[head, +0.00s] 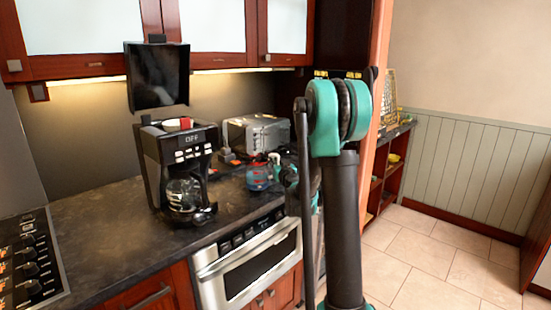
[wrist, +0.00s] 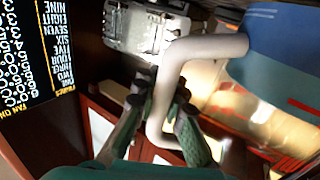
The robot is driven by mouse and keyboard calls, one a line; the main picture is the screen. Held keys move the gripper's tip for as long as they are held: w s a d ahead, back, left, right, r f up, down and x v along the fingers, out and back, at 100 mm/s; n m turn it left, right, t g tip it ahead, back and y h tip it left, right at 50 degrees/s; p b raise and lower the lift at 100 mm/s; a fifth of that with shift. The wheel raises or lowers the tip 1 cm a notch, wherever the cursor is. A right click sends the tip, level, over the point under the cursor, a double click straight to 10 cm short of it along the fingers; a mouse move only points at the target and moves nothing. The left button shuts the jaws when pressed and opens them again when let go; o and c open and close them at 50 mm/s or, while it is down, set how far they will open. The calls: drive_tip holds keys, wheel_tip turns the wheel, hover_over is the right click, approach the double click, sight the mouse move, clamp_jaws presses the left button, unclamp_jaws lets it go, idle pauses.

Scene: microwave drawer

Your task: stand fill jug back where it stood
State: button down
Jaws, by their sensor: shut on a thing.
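The fill jug (head: 259,178) is blue with a red band and is low over the counter, in front of the toaster. I cannot tell whether its base touches the counter. In the wrist view its blue side (wrist: 275,45) fills the upper right, and its bent grey handle (wrist: 205,46) runs down between my fingers. My gripper (wrist: 165,112) is shut on that handle; in the head view it is small and partly hidden by my arm. The jug's base is out of the wrist view.
A black coffee maker (head: 187,146) with a raised lid (head: 157,78) and a glass carafe (head: 184,194) stands left of the jug. The toaster (head: 257,131) is behind it. A microwave drawer (head: 250,262) is below the counter. Counter space left of the coffee maker (head: 100,235) is clear.

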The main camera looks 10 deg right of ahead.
drive_tip(key=shift+f, duration=0.3)
drive_tip(key=c, duration=1.5)
unclamp_jaws()
drive_tip(key=shift+s, duration=0.1)
